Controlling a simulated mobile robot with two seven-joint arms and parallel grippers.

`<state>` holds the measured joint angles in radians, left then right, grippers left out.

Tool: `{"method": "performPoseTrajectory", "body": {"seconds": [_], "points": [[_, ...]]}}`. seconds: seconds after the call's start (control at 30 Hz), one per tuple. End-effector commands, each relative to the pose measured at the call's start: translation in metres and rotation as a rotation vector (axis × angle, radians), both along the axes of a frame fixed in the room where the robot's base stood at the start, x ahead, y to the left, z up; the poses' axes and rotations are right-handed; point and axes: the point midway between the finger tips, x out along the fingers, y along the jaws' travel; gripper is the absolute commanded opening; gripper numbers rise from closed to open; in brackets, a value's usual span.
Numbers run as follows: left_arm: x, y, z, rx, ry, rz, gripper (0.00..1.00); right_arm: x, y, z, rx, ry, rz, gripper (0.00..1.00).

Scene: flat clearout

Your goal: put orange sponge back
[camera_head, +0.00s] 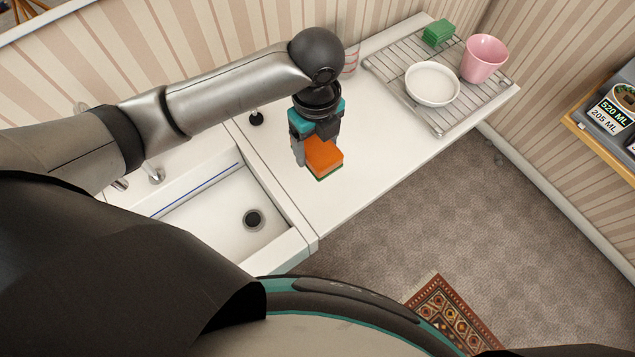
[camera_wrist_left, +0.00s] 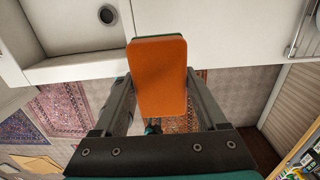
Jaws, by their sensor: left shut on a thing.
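The orange sponge (camera_head: 324,156) has a dark green underside and is over the white counter right of the sink in the head view. My left gripper (camera_head: 314,150) is shut on it from above. In the left wrist view the sponge (camera_wrist_left: 158,75) sits between the two fingers of the left gripper (camera_wrist_left: 160,95). I cannot tell whether the sponge touches the counter or hangs just above it. My right gripper is not in view.
A white sink basin (camera_head: 215,213) lies left of the sponge. A wire rack (camera_head: 408,92) holds a white bowl (camera_head: 432,84), a pink cup (camera_head: 483,58) and a green sponge (camera_head: 438,33). A clear measuring cup (camera_head: 350,61) stands behind my arm. The counter between sponge and rack is bare.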

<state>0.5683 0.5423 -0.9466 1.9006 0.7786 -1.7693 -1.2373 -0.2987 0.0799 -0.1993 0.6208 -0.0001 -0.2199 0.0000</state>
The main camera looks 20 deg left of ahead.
Motion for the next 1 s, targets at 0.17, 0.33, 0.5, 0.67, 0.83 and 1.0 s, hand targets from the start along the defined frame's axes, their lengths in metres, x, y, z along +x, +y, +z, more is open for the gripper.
{"method": "performPoseTrajectory", "body": {"seconds": [0.17, 0.33, 0.5, 0.67, 0.83, 1.0], "points": [[-0.003, 0.000, -0.049, 0.003, 0.008, 0.002, 0.30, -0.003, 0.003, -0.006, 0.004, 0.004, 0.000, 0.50], [-0.002, 0.000, -0.096, 0.003, 0.007, 0.002, 0.30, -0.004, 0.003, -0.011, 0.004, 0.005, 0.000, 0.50], [-0.002, 0.000, -0.132, 0.001, 0.004, 0.002, 0.30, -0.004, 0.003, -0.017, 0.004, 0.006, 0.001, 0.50], [-0.001, 0.000, -0.147, 0.002, 0.002, 0.001, 0.30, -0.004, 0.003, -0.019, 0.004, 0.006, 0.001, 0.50], [-0.002, 0.000, -0.163, 0.002, 0.004, 0.002, 0.30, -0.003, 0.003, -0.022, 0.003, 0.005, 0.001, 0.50], [-0.002, 0.000, -0.183, 0.001, 0.003, 0.001, 0.30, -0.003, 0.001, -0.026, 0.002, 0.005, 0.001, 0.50]]}}
